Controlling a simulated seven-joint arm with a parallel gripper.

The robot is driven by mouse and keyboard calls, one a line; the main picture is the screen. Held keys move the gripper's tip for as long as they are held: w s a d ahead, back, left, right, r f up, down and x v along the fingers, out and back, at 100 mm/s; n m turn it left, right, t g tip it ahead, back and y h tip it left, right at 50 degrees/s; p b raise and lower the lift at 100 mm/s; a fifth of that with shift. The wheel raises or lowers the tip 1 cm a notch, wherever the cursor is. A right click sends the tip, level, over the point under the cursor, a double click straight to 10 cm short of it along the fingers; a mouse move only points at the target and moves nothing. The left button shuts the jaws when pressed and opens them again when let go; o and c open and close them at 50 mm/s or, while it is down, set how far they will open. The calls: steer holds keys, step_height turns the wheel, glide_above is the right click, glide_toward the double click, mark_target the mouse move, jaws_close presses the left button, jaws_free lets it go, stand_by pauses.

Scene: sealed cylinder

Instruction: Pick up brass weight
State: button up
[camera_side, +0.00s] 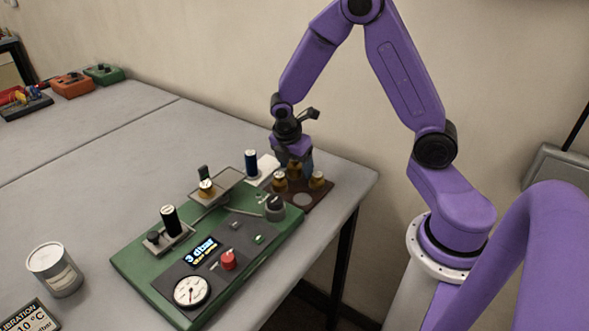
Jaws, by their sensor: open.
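Several small brass weights stand on a dark brown tray (313,194) near the table's right end. One brass weight (317,180) is at the tray's right side, another brass weight (279,182) at its left side, and part of one more shows behind, under my gripper. My gripper (296,165) points down just above the tray's back part and is open. Its fingertips partly hide the rear weight, and I cannot tell whether they touch it.
The apparatus carries a gauge (192,291), a red knob (228,260) and a display (202,251). A dark blue cylinder (251,163) stands left of my gripper. A black cylinder (170,219) and a white can (55,269) stand further left. The table's left middle is clear.

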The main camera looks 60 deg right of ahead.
jaws_close()
steer(key=shift+r, duration=0.1)
steer(key=shift+r, duration=0.6)
steer(key=s+a+r, duration=0.2)
steer(key=s+r, duration=0.9)
steer(key=s, duration=0.2)
steer(key=shift+s+a+r, duration=0.2)
steer(key=shift+s+r, duration=0.15)
